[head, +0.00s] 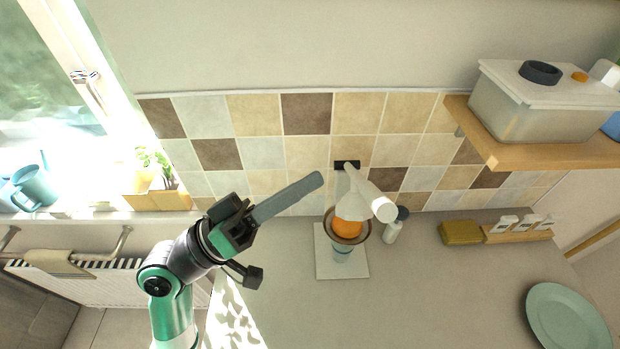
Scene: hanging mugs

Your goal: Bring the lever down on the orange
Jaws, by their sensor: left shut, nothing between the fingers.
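The orange (347,229) sits in the round, brown-rimmed bowl of a juicer, partly covered by the white press head (350,206) above it. The white lever (371,193) slants down to the right, its round end towards me. Under the bowl is a clear glass (342,252) on the white base plate (328,266). My left gripper (317,181) is shut and empty. Its long grey fingers point up and right, with the tips left of the lever and apart from it in the picture. My right gripper is not in view.
A small white bottle (392,232) with a dark cap stands right of the juicer. Further right are a yellow sponge-like block (461,232), a wooden rack (518,234) with small jars and a green plate (567,315). A wooden shelf (550,156) overhangs the upper right. The front counter is clear.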

